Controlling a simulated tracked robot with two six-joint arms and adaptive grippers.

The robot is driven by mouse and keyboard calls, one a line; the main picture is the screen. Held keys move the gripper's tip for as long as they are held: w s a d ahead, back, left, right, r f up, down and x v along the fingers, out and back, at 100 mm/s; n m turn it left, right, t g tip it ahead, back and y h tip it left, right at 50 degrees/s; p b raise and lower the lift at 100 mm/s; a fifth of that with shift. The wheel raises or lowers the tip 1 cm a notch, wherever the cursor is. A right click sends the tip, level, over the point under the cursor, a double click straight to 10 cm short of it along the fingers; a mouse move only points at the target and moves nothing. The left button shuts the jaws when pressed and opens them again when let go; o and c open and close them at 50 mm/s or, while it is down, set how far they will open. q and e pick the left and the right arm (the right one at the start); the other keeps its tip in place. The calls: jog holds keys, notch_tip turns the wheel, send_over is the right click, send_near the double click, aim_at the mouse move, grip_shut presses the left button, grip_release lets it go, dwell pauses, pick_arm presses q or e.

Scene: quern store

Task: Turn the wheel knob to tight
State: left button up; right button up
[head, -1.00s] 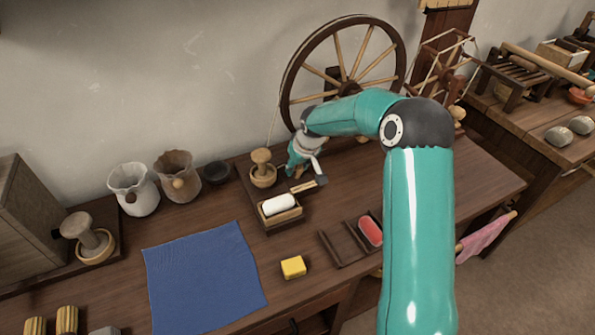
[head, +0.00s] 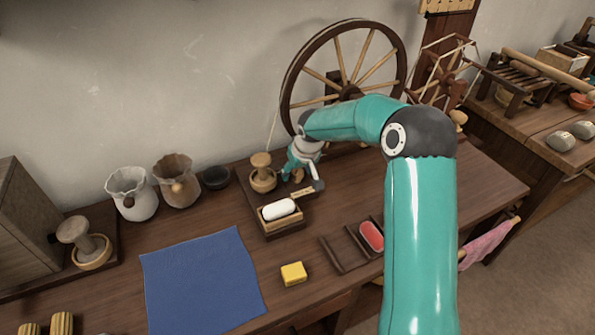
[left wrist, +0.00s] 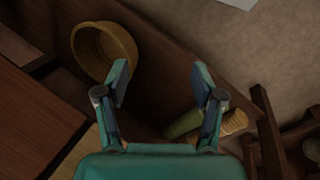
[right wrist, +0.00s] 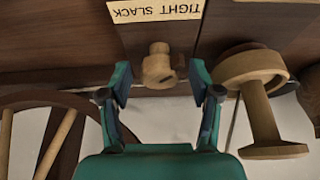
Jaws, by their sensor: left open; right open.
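The wheel knob (right wrist: 158,66) is a small pale wooden knob with a dark mark on its lower edge, in the right wrist view. The pale label (right wrist: 155,10) beyond it reads TIGHT and SLACK, upside down. My right gripper (right wrist: 160,84) is open, its fingertips close to the knob with one to each side; I cannot tell whether they touch. In the head view my right gripper (head: 301,172) is low over the bench, and its arm hides part of the spinning wheel (head: 345,62). My left gripper (left wrist: 160,85) is open and empty in the left wrist view.
A wooden post in a cup (head: 262,174) stands close left of my right gripper. A box with a white roll (head: 280,211) is in front. A yellow block (head: 293,273), blue cloth (head: 203,283) and tray (head: 345,252) lie nearer. A basket (left wrist: 103,50) is near my left gripper.

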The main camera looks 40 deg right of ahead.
jog(key=v, duration=1.2)
jog(key=shift+f, duration=0.1)
